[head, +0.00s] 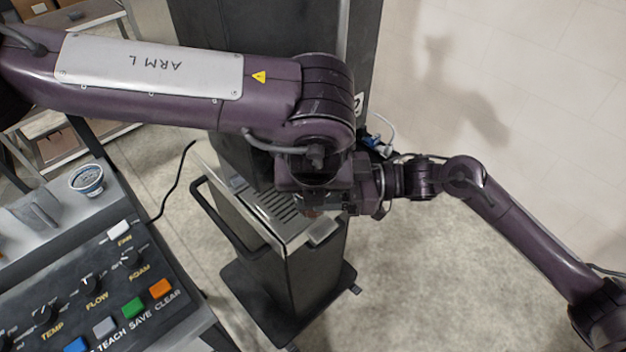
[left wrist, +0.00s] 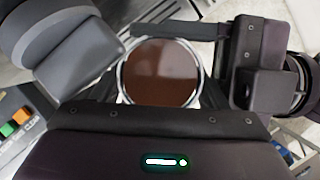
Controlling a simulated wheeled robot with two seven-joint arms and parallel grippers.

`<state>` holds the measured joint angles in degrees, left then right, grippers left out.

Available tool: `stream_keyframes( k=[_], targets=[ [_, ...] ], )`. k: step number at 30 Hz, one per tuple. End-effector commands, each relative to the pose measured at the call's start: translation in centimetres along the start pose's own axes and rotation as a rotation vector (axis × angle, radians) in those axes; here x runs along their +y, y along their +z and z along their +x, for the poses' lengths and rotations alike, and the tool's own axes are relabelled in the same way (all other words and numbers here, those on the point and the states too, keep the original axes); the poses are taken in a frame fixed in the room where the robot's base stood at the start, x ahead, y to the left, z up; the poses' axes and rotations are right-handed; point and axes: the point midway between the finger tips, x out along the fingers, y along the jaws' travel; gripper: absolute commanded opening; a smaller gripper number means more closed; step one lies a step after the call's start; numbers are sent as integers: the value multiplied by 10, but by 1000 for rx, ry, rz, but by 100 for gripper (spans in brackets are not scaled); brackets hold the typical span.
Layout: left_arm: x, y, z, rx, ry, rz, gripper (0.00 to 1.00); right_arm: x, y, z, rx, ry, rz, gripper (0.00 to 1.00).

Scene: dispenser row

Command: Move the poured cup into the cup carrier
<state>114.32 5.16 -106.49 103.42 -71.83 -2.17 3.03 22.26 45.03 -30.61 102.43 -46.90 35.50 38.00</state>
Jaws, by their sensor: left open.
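The poured cup (left wrist: 160,72) is seen from above in the left wrist view, a round pale rim full of brown liquid. My left gripper (left wrist: 160,92) is open, with its dark fingers on either side of the cup. Whether they touch it I cannot tell. In the head view my left gripper (head: 318,205) is over the dispenser's grated tray (head: 275,205), and the arm hides the cup. My right gripper (head: 375,190) comes in from the right, close against the left one. Its fingertips are not clear. I cannot make out the cup carrier.
A dark dispenser column (head: 205,40) stands behind my left arm. A control console (head: 110,285) with knobs and coloured buttons is at lower left, with a blue-and-white cup (head: 88,179) above it. A black handle rail (head: 215,220) runs beside the tray. The floor at right is clear.

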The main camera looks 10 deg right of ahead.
Motion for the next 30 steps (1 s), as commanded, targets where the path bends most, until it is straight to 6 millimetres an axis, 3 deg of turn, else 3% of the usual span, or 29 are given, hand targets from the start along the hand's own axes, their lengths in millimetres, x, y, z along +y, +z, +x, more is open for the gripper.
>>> stream_keyframes(
  k=[9,17,18,21,23,30],
  targets=[
    [0,0,3,0,0,0,67,0,-1,0,1,0,-2,34],
    [0,0,2,0,0,0,34,0,-1,0,1,0,-1,34],
    [0,0,2,0,-1,0,34,0,-1,0,1,0,-1,68],
    [0,0,2,0,-1,0,34,0,-1,0,1,0,-1,81],
    [0,0,2,0,-1,0,34,0,-1,0,1,1,-1,88],
    [0,0,2,-1,-1,0,34,2,-1,0,1,4,-3,88]
  ],
)
